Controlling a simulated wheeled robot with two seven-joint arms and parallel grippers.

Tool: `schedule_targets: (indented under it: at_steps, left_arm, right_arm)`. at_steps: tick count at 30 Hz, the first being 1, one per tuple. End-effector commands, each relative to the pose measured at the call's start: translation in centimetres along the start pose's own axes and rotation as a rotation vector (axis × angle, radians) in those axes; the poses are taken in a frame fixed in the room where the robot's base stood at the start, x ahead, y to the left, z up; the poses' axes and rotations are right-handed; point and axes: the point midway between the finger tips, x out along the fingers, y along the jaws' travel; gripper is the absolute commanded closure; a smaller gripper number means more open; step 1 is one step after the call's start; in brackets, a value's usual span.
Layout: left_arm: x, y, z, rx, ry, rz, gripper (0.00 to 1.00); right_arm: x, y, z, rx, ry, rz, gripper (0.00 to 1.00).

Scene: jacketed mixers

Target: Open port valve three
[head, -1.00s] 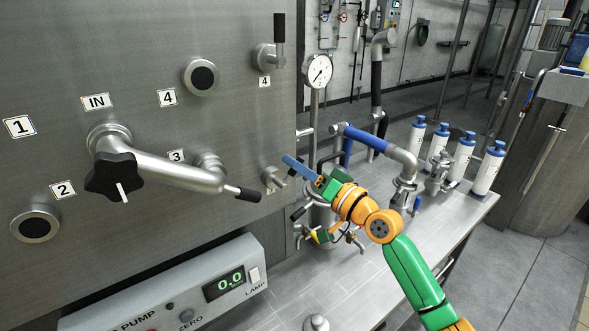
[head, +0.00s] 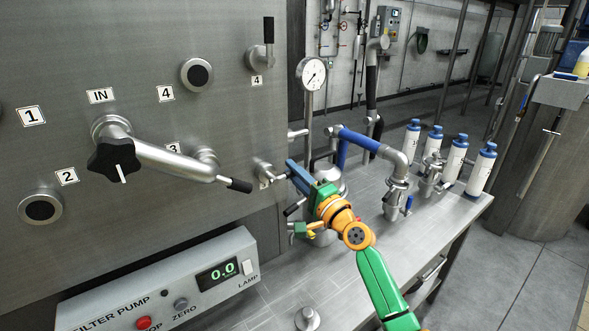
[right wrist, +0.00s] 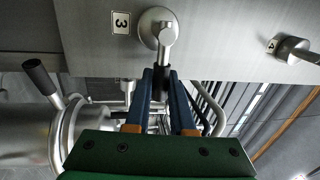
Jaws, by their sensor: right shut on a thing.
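Port valve three (head: 264,172) is on the steel panel, right of the pipe elbow. Its lever points right in the head view. In the right wrist view the valve (right wrist: 160,32) sits beside a "3" label (right wrist: 121,23), and its dark grip (right wrist: 160,88) runs down between the blue fingers. My right gripper (head: 290,170) is shut on this lever grip; it also shows in the right wrist view (right wrist: 161,78). The fingers hide most of the grip in the head view. My left gripper is not in view.
The black-knobbed inlet pipe (head: 170,163) juts out left of the valve. Port valve four (head: 262,57) is above, its lever pointing up. A pressure gauge (head: 311,74) and a blue-sleeved pipe (head: 358,139) stand close on the right. The pump box (head: 165,285) is below.

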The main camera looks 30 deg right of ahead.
Motion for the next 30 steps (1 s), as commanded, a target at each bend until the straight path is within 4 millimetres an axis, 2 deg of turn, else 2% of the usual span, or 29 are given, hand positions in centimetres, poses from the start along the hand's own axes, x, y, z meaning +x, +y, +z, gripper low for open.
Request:
schedule_targets:
  at_steps: [21, 22, 24, 25, 30]
  left_arm:
    - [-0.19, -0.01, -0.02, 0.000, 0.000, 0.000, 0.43]
    - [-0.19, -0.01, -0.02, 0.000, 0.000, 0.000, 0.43]
    - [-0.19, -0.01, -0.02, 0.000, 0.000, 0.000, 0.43]
    - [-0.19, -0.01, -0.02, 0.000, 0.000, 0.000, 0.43]
    - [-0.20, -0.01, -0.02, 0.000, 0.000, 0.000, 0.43]
  right_arm:
    - [-0.10, 0.48, 0.06, 0.064, 0.011, 0.003, 1.00]
    - [-0.10, 0.49, 0.06, 0.064, 0.011, 0.003, 0.73]
    - [-0.10, 0.47, 0.06, 0.064, 0.012, 0.003, 0.54]
    - [-0.10, 0.46, 0.05, 0.064, 0.012, 0.003, 0.48]
    - [-0.09, 0.40, 0.03, 0.063, 0.012, 0.001, 0.48]
